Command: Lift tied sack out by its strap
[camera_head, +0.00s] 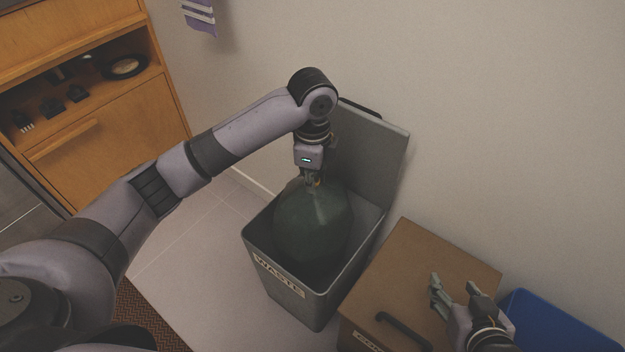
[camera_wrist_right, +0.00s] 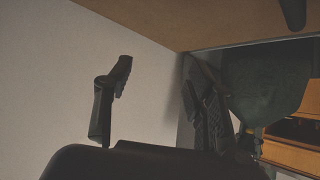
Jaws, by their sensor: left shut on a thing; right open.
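A dark green tied sack (camera_head: 312,222) sits inside the grey waste bin (camera_head: 285,283), whose lid (camera_head: 368,150) stands open against the wall. My left gripper (camera_head: 311,182) is above the bin and shut at the top of the sack. The strap itself is hidden by the fingers. My right gripper (camera_head: 458,290) is open and empty, over the wooden lid of the box to the right. In the right wrist view, the sack (camera_wrist_right: 268,85) shows at the right, and the right gripper's fingers (camera_wrist_right: 155,105) are apart with nothing between them.
A wooden-lidded bin (camera_head: 425,270) with a dark handle stands right of the waste bin. A blue bin (camera_head: 560,322) is at the far right. A maple cabinet (camera_head: 115,130) stands at the left. Floor is free between cabinet and waste bin.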

